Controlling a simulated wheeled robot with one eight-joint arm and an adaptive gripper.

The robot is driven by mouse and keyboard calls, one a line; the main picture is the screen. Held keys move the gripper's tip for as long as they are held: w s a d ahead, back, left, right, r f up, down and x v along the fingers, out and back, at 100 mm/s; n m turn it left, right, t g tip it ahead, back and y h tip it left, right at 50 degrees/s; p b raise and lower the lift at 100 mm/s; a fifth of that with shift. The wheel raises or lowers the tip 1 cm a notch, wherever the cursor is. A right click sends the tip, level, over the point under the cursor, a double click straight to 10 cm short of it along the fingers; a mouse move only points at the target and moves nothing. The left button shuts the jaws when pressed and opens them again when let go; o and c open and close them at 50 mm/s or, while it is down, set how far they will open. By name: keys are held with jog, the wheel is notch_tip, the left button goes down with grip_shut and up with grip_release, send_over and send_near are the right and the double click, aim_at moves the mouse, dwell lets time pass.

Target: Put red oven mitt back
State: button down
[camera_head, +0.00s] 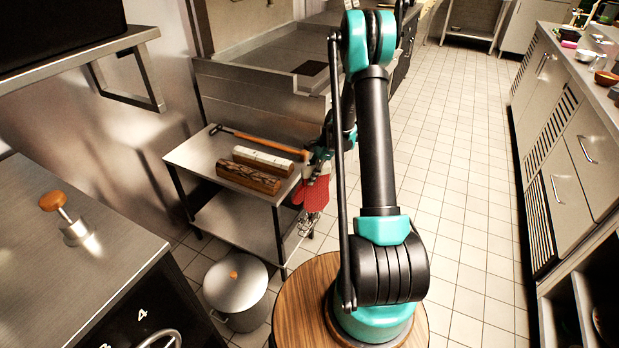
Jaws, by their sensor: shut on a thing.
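The red oven mitt (317,193) hangs down beside the right end of a small steel table (203,150). My gripper (316,166) is at the mitt's upper end, by the table's right edge, and is shut on it. The fingers are small and partly hidden by my own arm, so the exact grip is hard to see. A wire utensil (306,222), perhaps a whisk, hangs just below and left of the mitt. I cannot tell whether the mitt touches the table's side or a hook.
On the small table lie a long wooden-handled hammer-like tool (262,141), a pale block (263,160) and a dark patterned block (248,178). A lidded pot (236,283) stands on the floor in front. The tiled aisle (460,200) to the right is clear.

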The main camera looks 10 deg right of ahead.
jog(key=shift+a+f, duration=0.15)
jog(key=shift+f, duration=0.2)
jog(key=shift+f, duration=0.2)
jog(key=c, duration=1.2)
grip_release()
jog(key=shift+o, duration=0.2)
jog(key=shift+r, duration=0.15)
